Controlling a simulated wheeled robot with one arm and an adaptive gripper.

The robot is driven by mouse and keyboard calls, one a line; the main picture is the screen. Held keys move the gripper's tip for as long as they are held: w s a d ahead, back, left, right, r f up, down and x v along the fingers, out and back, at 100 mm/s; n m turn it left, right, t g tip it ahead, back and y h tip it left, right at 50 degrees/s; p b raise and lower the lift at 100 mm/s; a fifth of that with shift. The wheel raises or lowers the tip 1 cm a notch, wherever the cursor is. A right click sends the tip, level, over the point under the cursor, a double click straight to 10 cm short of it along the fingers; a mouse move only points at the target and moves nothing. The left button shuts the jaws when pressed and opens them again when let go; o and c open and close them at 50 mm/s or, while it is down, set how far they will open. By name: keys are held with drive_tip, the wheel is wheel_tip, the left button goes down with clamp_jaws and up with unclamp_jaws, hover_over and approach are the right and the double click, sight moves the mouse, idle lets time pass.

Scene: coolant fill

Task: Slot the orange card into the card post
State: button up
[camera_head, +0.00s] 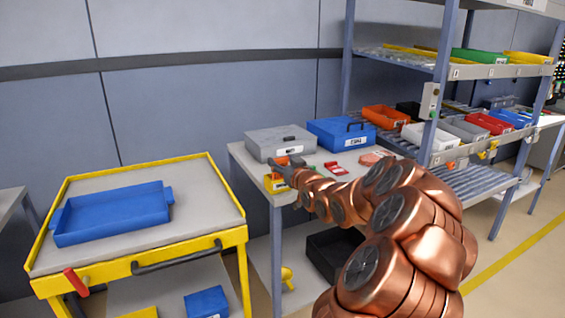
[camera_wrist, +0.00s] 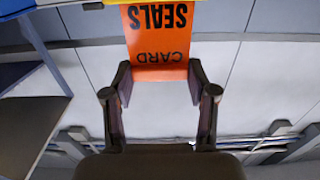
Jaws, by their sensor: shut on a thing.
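The orange card (camera_wrist: 158,42) is between the fingertips of my gripper (camera_wrist: 160,74) in the wrist view. My gripper (camera_head: 284,166) is shut on the card. In the head view it is over the near left part of the workbench, where a small patch of orange (camera_head: 282,160) shows at its tip. I cannot tell for sure which thing is the card post.
A grey case (camera_head: 280,142) and a blue case (camera_head: 341,134) stand behind. A shelf rack with several bins is at right. A yellow cart (camera_head: 215,214) with a blue tray (camera_head: 112,213) is at left.

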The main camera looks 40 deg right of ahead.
drive_tip(key=shift+f+b, duration=0.8)
drive_tip(key=shift+f, duration=0.5)
drive_tip(key=o, duration=0.9)
drive_tip(key=shift+o, duration=0.2)
drive_tip(key=shift+s, duration=0.1)
drive_tip(key=v, duration=1.1)
drive_tip(key=shift+s+a, duration=0.15)
drive_tip(key=shift+s, duration=0.2)
